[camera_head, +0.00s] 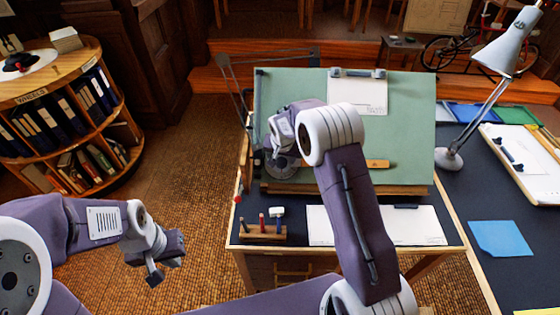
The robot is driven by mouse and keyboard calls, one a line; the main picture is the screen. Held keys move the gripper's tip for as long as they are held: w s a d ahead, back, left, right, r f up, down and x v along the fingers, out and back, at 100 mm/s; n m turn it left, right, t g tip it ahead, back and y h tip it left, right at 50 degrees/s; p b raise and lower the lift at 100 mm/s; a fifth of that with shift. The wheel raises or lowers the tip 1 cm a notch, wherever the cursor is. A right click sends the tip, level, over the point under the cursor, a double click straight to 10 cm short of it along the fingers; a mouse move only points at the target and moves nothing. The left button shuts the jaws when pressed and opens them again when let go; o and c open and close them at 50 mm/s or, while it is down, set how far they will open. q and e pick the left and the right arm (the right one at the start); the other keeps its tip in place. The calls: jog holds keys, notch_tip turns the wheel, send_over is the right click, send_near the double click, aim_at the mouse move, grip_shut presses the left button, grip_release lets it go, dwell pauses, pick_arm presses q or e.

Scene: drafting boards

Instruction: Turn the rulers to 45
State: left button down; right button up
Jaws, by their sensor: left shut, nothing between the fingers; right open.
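A drafting machine's grey protractor head (282,166) sits on the left part of the green drafting board (408,110). A tan ruler (377,164) shows on the board, right of my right arm. The rest of the rulers is mostly hidden behind that arm, so I cannot read their angle. My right gripper (275,143) is open at the protractor head; I cannot tell whether it touches it. My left gripper (164,266) is shut and empty, in the air over the floor left of the desk.
Paper (362,94) is clipped at the board's top. The linkage arm (236,88) reaches past its left edge. A tool block (262,233) and white sheet (418,226) lie in front. A lamp (450,160) stands right.

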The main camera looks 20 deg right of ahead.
aim_at(282, 161)
jog(key=x, duration=0.4)
jog(key=shift+w+d+f, duration=0.2)
jog(key=shift+d, duration=0.15)
jog(key=shift+a, duration=0.25)
jog(key=shift+c, duration=1.4)
grip_shut()
pick_arm(q)
jog(key=shift+d+r, duration=0.15)
jog(key=shift+r, duration=0.2)
